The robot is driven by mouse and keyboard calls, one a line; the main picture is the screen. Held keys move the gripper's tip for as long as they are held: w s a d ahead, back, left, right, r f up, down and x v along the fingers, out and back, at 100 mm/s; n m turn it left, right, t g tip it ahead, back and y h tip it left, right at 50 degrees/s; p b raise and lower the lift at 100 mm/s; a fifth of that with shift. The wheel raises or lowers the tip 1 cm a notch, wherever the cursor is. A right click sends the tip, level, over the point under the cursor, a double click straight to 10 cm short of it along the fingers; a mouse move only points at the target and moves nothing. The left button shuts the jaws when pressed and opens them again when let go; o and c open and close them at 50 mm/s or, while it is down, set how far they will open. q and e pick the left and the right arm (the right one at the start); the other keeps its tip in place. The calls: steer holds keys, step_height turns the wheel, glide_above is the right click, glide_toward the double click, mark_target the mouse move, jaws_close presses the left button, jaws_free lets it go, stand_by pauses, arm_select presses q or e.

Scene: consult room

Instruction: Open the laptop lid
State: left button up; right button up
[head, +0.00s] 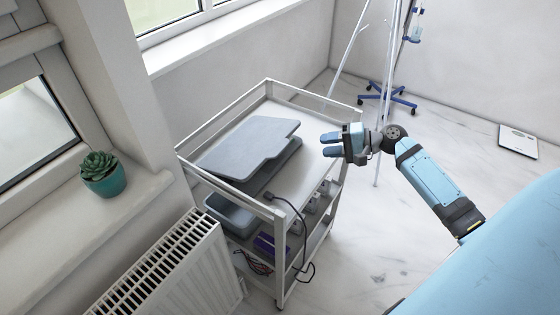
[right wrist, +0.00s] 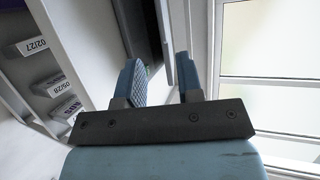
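The grey laptop (head: 248,148) lies on the white top shelf of a metal trolley. Its lid (head: 250,142) stands partly raised above the dark base (head: 276,166), with a narrow gap showing between them on the right side. My right gripper (head: 331,145) is just right of the laptop, at about the height of the lid, with its fingers pointing toward it. My left gripper is not in view.
The trolley (head: 234,188) has raised rails around its top. A black cable (head: 290,203) hangs over its front. Lower shelves hold boxes and a grey bin (head: 230,213). A radiator (head: 165,270) and a sill with a plant (head: 100,173) stand left. A drip stand (head: 388,75) stands behind.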

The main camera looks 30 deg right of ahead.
mark_target(284, 148)
steer(key=x, duration=1.3)
steer(key=shift+w+a, duration=0.25)
jaws_close()
